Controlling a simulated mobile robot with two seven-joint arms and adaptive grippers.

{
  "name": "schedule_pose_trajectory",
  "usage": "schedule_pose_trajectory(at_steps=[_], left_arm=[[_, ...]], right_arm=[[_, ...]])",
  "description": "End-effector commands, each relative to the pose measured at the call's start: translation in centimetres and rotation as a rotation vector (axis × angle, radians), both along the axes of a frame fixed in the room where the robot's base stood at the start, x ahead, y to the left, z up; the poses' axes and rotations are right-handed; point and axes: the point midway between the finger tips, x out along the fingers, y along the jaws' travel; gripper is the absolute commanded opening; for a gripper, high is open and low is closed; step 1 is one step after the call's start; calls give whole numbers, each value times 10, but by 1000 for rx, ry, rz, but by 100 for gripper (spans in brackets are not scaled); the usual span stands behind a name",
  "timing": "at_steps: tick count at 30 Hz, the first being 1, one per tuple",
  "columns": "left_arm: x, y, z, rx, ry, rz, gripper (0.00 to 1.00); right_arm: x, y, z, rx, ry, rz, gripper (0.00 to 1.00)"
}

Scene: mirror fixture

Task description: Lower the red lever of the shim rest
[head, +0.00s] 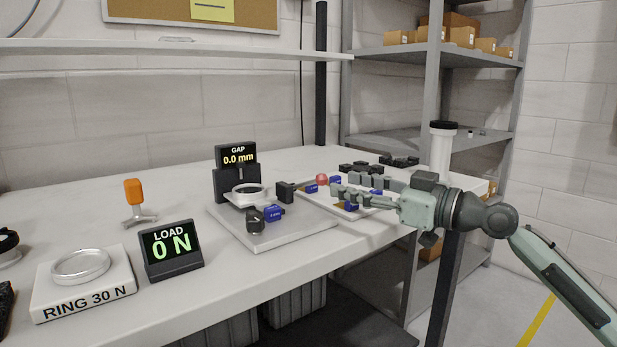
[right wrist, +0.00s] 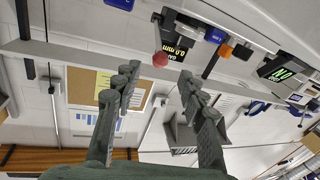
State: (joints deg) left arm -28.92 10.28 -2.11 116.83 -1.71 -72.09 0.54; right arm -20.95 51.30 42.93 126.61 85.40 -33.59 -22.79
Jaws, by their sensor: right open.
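The red ball knob (head: 321,179) of the lever shows in the head view above the far left part of the white tray with blue shim blocks (head: 347,213). In the right wrist view the red knob (right wrist: 160,59) lies ahead of the gap between the two fingertips (right wrist: 160,73), with nothing between the fingers. My left gripper is not in view.
Left of the tray stands a grey base plate (head: 290,232) with a ring holder and a gap display (head: 237,158) reading 0.0 mm. Farther left are a load display (head: 172,249) reading 0 N, an orange-handled tool (head: 134,192) and a ring block (head: 85,285). Dark blocks stand behind the tray.

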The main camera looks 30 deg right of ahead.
Motion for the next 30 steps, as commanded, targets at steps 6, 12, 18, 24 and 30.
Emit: schedule_pose_trajectory(at_steps=[6, 12, 18, 24, 30], left_arm=[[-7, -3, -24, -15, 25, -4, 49], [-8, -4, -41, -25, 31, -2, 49], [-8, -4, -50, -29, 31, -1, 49], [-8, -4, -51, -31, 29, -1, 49], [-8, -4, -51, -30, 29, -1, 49]], right_arm=[[31, 10, 3, -2, 0, 1, 42], [56, 18, 2, 0, 0, -1, 42], [68, 23, 0, -1, 3, 0, 42], [70, 23, -2, -1, 4, -1, 42], [69, 23, -2, -1, 4, -1, 27]])
